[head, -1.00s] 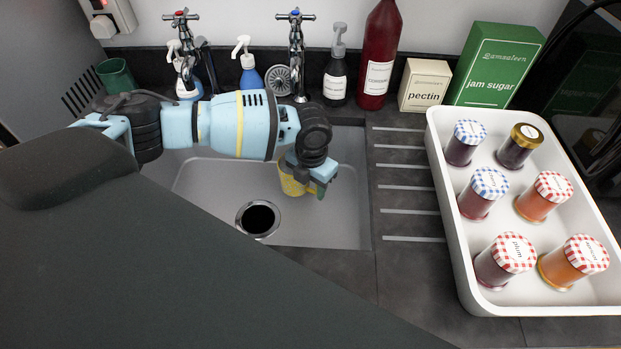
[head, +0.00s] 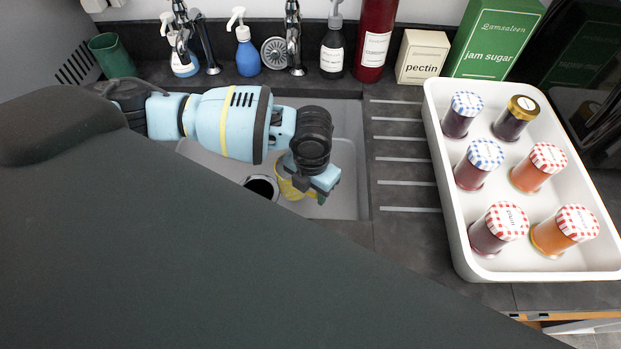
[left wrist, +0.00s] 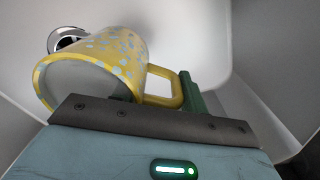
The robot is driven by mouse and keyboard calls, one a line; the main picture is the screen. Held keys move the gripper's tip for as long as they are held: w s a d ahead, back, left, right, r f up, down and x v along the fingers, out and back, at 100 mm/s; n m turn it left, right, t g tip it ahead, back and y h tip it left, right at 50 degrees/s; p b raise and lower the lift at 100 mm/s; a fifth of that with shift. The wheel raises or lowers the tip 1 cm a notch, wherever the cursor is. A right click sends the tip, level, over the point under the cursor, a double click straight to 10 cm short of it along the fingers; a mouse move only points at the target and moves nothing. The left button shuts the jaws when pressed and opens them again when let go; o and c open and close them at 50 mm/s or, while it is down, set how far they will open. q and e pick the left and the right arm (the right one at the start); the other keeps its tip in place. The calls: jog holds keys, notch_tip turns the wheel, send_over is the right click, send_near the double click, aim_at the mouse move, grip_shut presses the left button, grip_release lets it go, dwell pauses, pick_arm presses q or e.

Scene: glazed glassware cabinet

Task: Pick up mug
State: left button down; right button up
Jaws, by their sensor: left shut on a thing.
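A yellow mug (head: 287,187) with pale speckles is in the sink, mostly hidden behind my left gripper in the head view. The left wrist view shows the mug (left wrist: 120,52) tilted, its pale inside facing the camera and its yellow handle pointing right. My left gripper (head: 312,184) is shut on the mug, at the handle side; a green finger (left wrist: 191,92) shows just beyond the handle. Whether the mug touches the sink floor cannot be told. My right gripper is not in view.
The sink (head: 346,200) has walls close around the gripper and a dark drain (head: 262,186). A white tray (head: 453,215) of several jam jars is right of the ribbed drainer.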

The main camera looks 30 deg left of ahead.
pick_arm(q)
jog(key=shift+s+d+r, duration=0.1)
jog(key=shift+s+d, duration=0.4)
jog(key=shift+s, duration=0.3)
jog(key=shift+s+d+r, duration=0.1)
jog(key=shift+s+d, duration=0.4)
jog(key=shift+s, duration=0.3)
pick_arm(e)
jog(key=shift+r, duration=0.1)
pick_arm(q)
jog(key=shift+s, duration=0.1)
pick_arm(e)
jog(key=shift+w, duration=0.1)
